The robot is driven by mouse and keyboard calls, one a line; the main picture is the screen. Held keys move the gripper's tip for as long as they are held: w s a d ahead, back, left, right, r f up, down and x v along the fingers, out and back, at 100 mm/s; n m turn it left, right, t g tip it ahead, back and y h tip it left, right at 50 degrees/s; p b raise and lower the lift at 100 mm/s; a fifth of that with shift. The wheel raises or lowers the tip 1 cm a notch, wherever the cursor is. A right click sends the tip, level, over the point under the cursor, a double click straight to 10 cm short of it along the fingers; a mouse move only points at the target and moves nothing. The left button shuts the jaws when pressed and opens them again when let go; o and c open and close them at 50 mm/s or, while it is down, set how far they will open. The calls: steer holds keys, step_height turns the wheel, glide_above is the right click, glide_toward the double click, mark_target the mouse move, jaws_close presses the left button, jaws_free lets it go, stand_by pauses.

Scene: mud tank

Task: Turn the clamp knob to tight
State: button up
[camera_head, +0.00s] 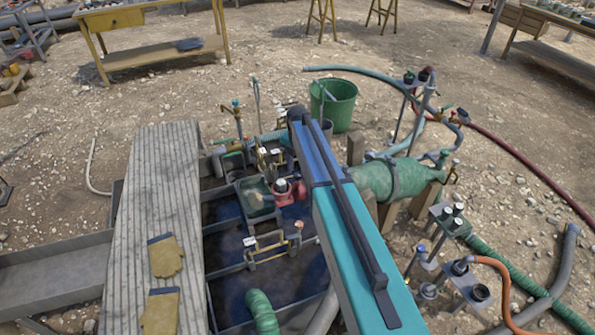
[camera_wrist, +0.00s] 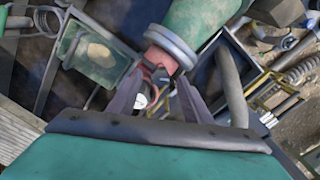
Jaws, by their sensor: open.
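In the wrist view, my gripper (camera_wrist: 160,80) is open, its two dark fingers pointing away from me. Just beyond the fingertips is a red fitting (camera_wrist: 159,60) at the end of a wide green hose (camera_wrist: 196,22). A grey clamp ring (camera_wrist: 171,46) goes around the joint. A small pale round part (camera_wrist: 152,96) shows between the fingers; I cannot tell whether it is the clamp knob or whether a finger touches it. In the head view, a red fitting (camera_head: 289,194) sits in the tank just left of my arm, which hides my gripper there.
The mud tank's compartments (camera_head: 224,250) hold dark liquid. A ribbed walkway (camera_head: 160,205) with yellow gloves (camera_head: 165,256) lies left of it. A green bucket (camera_head: 336,105) stands behind. A green vessel (camera_head: 397,181) and several hoses crowd the right. A green-lined tray (camera_wrist: 97,58) is left of the fingers.

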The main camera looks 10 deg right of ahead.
steer(key=shift+f, duration=0.65)
steer(key=c, duration=1.1)
steer(key=shift+o, duration=0.2)
